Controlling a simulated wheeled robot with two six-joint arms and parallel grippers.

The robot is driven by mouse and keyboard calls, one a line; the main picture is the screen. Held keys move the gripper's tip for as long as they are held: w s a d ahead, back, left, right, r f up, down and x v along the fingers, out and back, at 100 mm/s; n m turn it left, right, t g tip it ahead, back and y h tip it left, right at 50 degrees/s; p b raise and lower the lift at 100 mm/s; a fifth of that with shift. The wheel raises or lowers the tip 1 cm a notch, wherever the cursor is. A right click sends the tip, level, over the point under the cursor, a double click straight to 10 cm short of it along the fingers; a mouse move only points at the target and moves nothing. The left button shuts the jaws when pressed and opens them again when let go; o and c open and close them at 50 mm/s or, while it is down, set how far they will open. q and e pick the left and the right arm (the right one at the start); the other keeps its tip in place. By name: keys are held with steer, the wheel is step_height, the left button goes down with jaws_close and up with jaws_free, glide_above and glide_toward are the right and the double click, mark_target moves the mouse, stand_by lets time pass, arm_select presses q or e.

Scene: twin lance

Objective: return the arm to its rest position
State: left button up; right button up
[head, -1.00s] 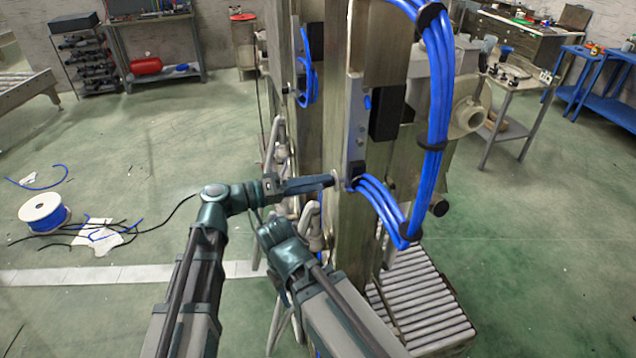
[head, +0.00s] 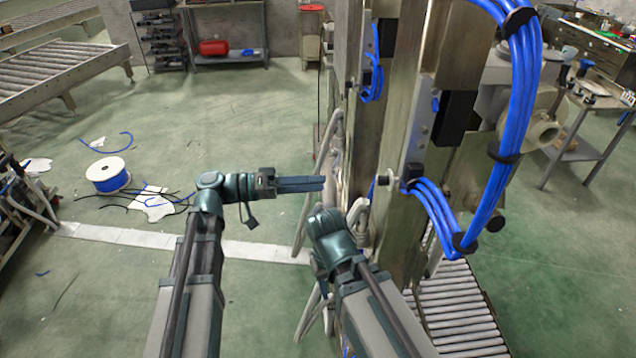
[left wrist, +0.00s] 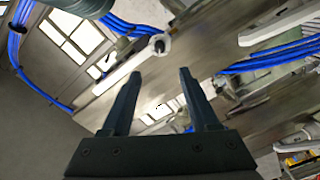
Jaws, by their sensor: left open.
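My left arm comes in from the lower left in the head view, and its gripper (head: 300,184) points right toward the metal column with blue cables. A gap shows between its tip and the column. In the left wrist view the two dark fingers (left wrist: 158,88) stand apart with nothing between them. My right arm (head: 335,240) reaches up from the bottom centre, bent close to the column's base. Its fingers are hidden, so its gripper cannot be made out.
The metal column (head: 405,120) carries thick blue cables (head: 520,110) and a small knob (head: 383,180). A roller conveyor (head: 460,310) lies at its foot. A cable spool (head: 108,174) and loose wires lie on the floor at left.

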stand_by(0.3)
arm_select(q)
steer(key=s+a+f+n+y, duration=0.25)
steer(key=f+y, duration=0.25)
steer(key=f, duration=0.3)
steer(key=s+a+f+n+y, duration=0.1)
steer(key=s+a+f+y, duration=0.15)
steer(key=f+y, duration=0.4)
steer(key=s+a+f+n+y, duration=0.25)
steer(key=a+f+y, duration=0.4)
steer(key=a, duration=0.65)
steer(key=s+d+m+y, duration=0.1)
steer(key=s+d+m, duration=0.3)
steer(key=d, duration=0.6)
steer(key=shift+s+d+f+g, duration=0.35)
steer(key=shift+s+g, duration=0.05)
steer(key=shift+s, duration=0.55)
